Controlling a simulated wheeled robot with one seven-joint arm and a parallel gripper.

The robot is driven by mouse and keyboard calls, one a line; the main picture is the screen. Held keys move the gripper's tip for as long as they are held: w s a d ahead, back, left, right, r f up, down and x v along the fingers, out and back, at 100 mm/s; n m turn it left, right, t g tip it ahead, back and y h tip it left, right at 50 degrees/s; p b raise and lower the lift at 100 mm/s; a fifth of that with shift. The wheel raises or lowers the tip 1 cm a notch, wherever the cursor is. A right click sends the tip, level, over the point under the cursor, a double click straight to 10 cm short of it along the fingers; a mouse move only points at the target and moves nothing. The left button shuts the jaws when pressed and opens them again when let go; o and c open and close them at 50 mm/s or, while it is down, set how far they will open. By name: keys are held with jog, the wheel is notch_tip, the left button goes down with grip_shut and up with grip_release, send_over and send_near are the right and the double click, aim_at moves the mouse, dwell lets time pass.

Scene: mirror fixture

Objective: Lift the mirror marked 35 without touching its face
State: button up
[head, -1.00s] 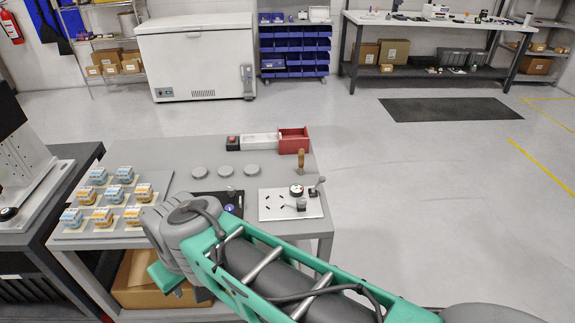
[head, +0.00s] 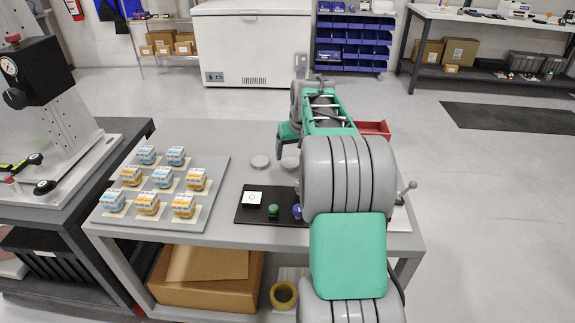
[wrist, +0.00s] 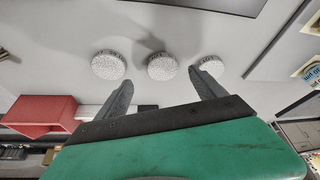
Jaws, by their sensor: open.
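Three round, pale discs with speckled tops stand in a row on the grey table; in the wrist view they are the left disc (wrist: 108,65), the middle disc (wrist: 161,66) and the right disc (wrist: 209,66). I read no 35 on any of them, so I cannot tell which is the marked mirror. In the head view two discs show, one (head: 259,161) and another (head: 290,163); my arm hides the third. My gripper (wrist: 161,77) is open and empty, its fingertips on either side of the middle disc in the wrist view. Its height above the table is unclear.
A red open box (head: 374,128) stands at the table's back, also in the wrist view (wrist: 42,112). A grey board (head: 216,190) with several blue and orange blocks is at left. A black mat (head: 240,216) holds a white card (head: 252,198) and a green knob (head: 273,209).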

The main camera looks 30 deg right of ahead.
aim_at(291, 162)
jog(key=x, duration=0.5)
jog(key=shift+w+a+f, duration=0.1)
jog(key=shift+w+f, duration=0.15)
jog(key=shift+w, duration=0.1)
jog(key=shift+r, duration=0.1)
jog(key=c, duration=1.6)
